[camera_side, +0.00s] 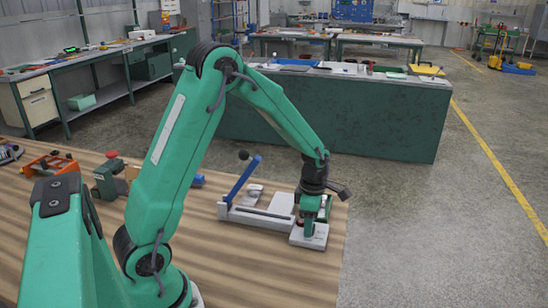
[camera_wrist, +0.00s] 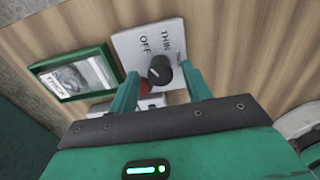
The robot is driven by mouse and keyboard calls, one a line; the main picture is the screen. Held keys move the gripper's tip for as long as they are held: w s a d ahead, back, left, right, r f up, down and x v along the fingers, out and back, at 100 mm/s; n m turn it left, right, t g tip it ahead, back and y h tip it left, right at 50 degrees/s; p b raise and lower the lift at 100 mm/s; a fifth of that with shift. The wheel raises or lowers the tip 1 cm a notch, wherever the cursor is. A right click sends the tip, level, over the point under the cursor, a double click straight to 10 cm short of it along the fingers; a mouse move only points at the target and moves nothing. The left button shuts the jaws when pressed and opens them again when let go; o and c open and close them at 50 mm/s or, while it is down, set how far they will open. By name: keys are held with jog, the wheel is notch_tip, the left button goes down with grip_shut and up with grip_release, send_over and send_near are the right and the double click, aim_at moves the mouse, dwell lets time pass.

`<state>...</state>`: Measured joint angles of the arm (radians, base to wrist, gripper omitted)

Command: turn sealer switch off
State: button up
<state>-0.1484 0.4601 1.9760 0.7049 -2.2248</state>
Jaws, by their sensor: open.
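The sealer (camera_side: 262,214) is a pale bench device with a blue lever (camera_side: 241,178). Its switch is a dark round knob (camera_wrist: 160,70) on a white plate (camera_wrist: 125,44); the plate also shows in the side view (camera_side: 309,240). The words OFF and THIN are printed beside the knob. A small pale mark shows on the knob, but I cannot tell for sure which word it points to. My gripper (camera_wrist: 160,71) is open, its two green fingers on either side of the knob. I cannot tell whether they touch it. In the side view, my gripper hides the knob.
A green-framed picture panel (camera_wrist: 75,77) lies left of the plate. The striped wooden table (camera_side: 255,262) has clear room in front of the sealer. A green vise-like tool (camera_side: 108,180) and an orange tool (camera_side: 50,163) stand at the left.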

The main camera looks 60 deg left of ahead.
jog(key=shift+r, duration=3.85)
jog(key=shift+r, duration=0.1)
jog(key=s+d+r+m+t, duration=0.2)
jog(key=s+r+m, duration=0.4)
jog(key=s+m, duration=0.3)
jog(key=s+d+r+m+t, duration=0.3)
jog(key=s+r+m, duration=0.4)
jog(key=m, duration=1.1)
jog(key=shift+s+d+t, duration=0.3)
jog(key=shift+s+d, duration=0.3)
jog(key=shift+s, duration=0.95)
